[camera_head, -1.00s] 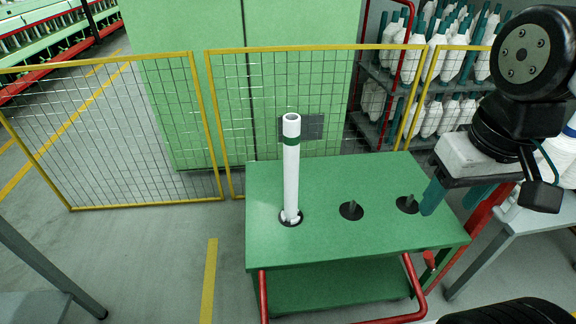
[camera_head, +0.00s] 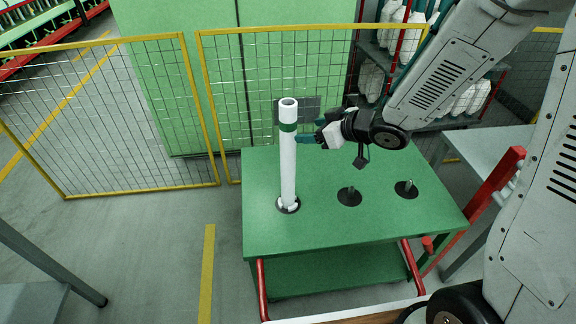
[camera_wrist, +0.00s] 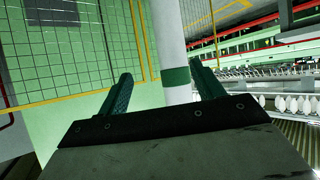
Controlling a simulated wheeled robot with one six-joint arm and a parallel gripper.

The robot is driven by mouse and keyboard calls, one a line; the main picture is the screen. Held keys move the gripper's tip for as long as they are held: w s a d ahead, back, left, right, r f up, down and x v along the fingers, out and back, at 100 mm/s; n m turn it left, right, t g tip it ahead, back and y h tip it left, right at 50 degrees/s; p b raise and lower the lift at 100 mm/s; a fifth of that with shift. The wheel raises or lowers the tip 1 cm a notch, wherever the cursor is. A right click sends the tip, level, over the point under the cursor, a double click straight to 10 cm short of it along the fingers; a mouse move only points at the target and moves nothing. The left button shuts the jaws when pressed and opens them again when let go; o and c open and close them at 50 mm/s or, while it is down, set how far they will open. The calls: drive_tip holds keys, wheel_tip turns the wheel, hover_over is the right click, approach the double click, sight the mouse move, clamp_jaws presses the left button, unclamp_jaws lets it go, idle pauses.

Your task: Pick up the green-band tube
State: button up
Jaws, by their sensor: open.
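The green-band tube (camera_head: 288,160) is a tall white hollow tube with a green band near its top. It stands upright on the leftmost peg of the green cart (camera_head: 350,232). My gripper (camera_head: 303,138) is level with the band, at the tube's right side in the head view. In the wrist view the tube (camera_wrist: 172,45) and its band show between the two teal fingers of my gripper (camera_wrist: 160,88), nearer the right finger. The fingers are apart. I cannot tell how deep the tube sits between them.
Two empty pegs (camera_head: 349,196) (camera_head: 405,189) stand on the cart to the right of the tube. A yellow-framed mesh fence (camera_head: 230,100) and a green cabinet (camera_head: 175,90) are behind. A grey table (camera_head: 490,150) stands at the right. The cart top around the tube is clear.

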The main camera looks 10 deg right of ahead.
sight(295, 133)
drive_tip(key=shift+y, duration=0.3)
drive_tip(key=x, duration=0.5)
drive_tip(key=s+a+x, duration=0.1)
drive_tip(key=x, duration=0.2)
drive_tip(key=shift+a+f, duration=0.2)
clamp_jaws()
drive_tip(key=shift+r, duration=0.1)
